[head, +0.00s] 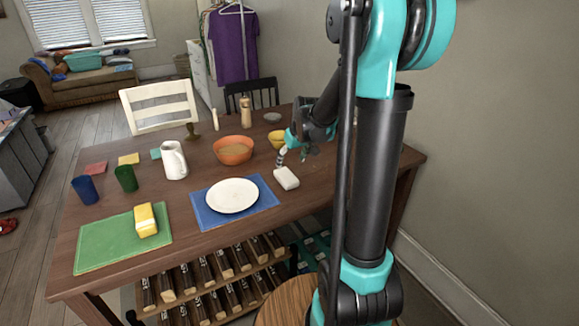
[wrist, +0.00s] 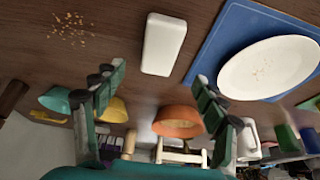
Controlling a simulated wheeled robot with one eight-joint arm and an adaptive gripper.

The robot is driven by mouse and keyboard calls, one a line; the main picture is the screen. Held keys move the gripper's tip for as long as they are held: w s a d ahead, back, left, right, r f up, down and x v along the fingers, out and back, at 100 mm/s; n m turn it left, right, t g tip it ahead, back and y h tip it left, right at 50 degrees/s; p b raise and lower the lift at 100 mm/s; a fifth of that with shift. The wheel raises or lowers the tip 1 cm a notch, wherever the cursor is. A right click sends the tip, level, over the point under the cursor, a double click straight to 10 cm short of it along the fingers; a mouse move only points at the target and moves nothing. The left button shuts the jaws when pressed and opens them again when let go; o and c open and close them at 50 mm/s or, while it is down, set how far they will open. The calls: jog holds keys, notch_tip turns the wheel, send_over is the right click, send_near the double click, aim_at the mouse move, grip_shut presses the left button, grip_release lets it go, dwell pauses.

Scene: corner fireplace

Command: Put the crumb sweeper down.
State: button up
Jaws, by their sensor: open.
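The crumb sweeper appears to be the white block (head: 287,178) lying on the brown table just right of the blue placemat. It also shows in the wrist view (wrist: 164,44), flat on the wood and beyond the fingertips. My gripper (head: 292,156) is over the table just behind the block in the head view. In the wrist view my gripper (wrist: 155,85) has its two fingers spread wide with nothing between them. The block is apart from both fingers.
Crumbs (wrist: 68,28) lie on the bare wood. A white plate (head: 232,195) sits on the blue placemat (head: 268,196). An orange bowl (head: 233,157), yellow bowl (head: 277,138) and white pitcher (head: 174,166) stand nearby.

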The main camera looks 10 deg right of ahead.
jog(key=s+d+f+m, duration=0.1)
jog(key=s+f, duration=0.1)
jog(key=s, duration=1.1)
jog(key=s+d+f+m+h, duration=0.1)
jog(key=s+f+m, duration=0.1)
jog(key=s, duration=1.1)
jog(key=shift+s+d+f+m, duration=0.3)
jog(key=shift+d+f, duration=0.1)
jog(key=shift+f, duration=0.35)
jog(key=shift+o, duration=0.2)
jog(key=shift+w, duration=0.1)
